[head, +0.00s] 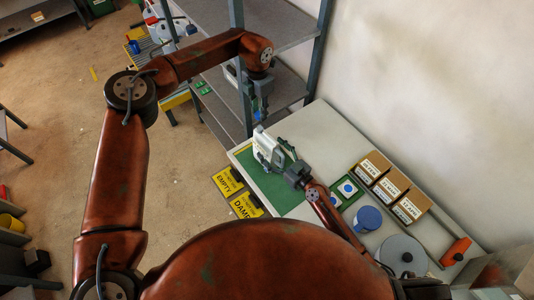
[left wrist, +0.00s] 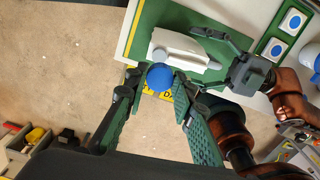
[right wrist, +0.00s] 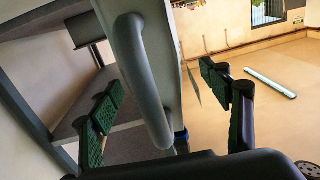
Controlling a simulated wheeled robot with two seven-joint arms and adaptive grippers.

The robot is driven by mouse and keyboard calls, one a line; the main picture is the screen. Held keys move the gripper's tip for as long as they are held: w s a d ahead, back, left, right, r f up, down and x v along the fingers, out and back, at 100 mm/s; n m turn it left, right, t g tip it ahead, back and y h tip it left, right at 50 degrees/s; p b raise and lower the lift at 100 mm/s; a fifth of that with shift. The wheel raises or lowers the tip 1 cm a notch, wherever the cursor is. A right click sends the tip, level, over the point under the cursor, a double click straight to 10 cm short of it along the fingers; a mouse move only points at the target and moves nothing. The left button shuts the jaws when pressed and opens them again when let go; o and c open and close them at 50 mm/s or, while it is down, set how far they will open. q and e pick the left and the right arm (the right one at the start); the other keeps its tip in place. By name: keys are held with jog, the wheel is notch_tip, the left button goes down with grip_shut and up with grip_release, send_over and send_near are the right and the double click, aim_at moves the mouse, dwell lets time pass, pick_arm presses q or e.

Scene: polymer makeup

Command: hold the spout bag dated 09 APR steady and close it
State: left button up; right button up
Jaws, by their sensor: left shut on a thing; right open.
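The spout bag (head: 268,148) is a pale, upright container at the green mat, near the table's left edge. It also shows in the left wrist view (left wrist: 182,50). No date is legible on it. A round blue cap (left wrist: 159,76) is at its near side. My left gripper (left wrist: 153,84) is above the bag with its fingers on either side of the cap, shut on it. My right gripper (head: 285,160) is open beside the bag. In the right wrist view, the bag's pale body and tube-like handle (right wrist: 143,80) stand between its spread fingers (right wrist: 170,100).
The green mat (head: 247,163) covers the table's left end. Metal shelving (head: 283,87) stands behind.

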pick_arm(q)
jog(key=shift+w+f, duration=0.25)
jog(key=shift+w, duration=0.1)
jog(key=shift+s+r, duration=0.15)
jog(key=shift+s, duration=0.15)
pick_arm(e)
jog(key=x, duration=0.3)
jog(key=shift+w+a, duration=0.1)
jog(key=shift+w, duration=0.2)
pick_arm(q)
jog(key=shift+w, duration=0.2)
pick_arm(e)
jog(key=shift+w+f, duration=0.15)
pick_arm(q)
jog(key=shift+s, duration=0.1)
pick_arm(e)
jog(key=c, duration=1.8)
pick_arm(q)
send_over(260, 127)
jog(key=shift+s+f, duration=0.1)
jog(key=shift+f, duration=2.45)
